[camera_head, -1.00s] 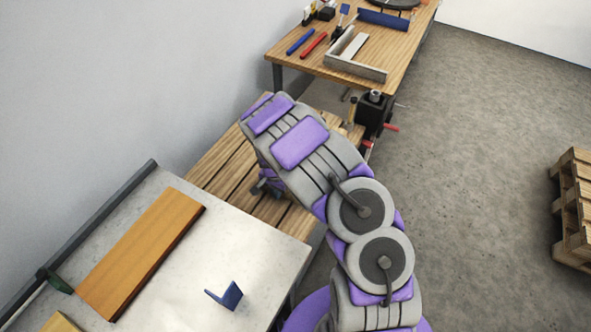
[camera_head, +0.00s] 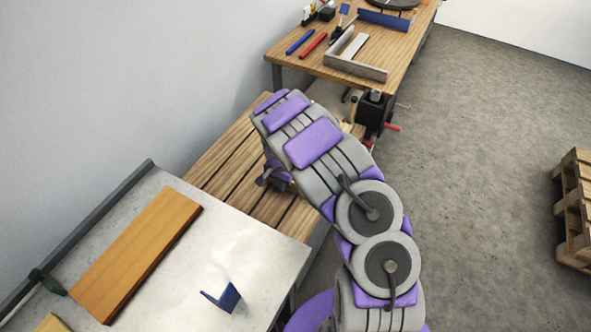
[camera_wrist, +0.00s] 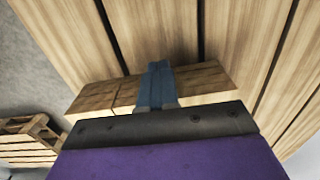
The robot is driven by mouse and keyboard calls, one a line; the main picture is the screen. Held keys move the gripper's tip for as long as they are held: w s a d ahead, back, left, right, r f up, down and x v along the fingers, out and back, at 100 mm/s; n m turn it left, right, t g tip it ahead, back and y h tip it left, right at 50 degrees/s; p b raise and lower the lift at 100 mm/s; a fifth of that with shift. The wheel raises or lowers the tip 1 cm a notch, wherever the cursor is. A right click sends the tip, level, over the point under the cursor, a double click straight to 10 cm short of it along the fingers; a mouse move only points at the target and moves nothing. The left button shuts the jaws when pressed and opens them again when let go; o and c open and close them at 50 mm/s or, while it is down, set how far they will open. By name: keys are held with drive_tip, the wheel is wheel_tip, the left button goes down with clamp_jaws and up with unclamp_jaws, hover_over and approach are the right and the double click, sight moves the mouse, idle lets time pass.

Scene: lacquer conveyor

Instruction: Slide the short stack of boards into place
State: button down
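In the wrist view a short stack of boards (camera_wrist: 205,82), light wood with a seam toward its left end, lies across the slatted wooden table (camera_wrist: 235,30). My gripper (camera_wrist: 158,70) has its blue-grey fingers together in front of the stack's middle, with nothing visible between them. Whether the fingers touch the boards I cannot tell. In the head view my gripper (camera_head: 265,180) is low over the slatted table (camera_head: 225,145), mostly hidden by my arm. The stack is not discernible there.
A pale worktop (camera_head: 235,258) at lower left holds an orange-brown board (camera_head: 140,250) and a blue angle bracket (camera_head: 228,298). A tool bench (camera_head: 300,65) stands at the back, with a black vise (camera_head: 375,110) in front. Pallets (camera_head: 575,215) stand at right; the floor between is clear.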

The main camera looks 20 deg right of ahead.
drive_tip(key=shift+w+d, duration=0.1)
drive_tip(key=shift+w, duration=0.05)
drive_tip(key=shift+s+a+p, duration=0.7)
drive_tip(key=shift+s+a, duration=0.05)
drive_tip(key=shift+a, duration=0.05)
wheel_tip(320, 180, up, 6)
drive_tip(key=p, duration=0.2)
idle(0.6)
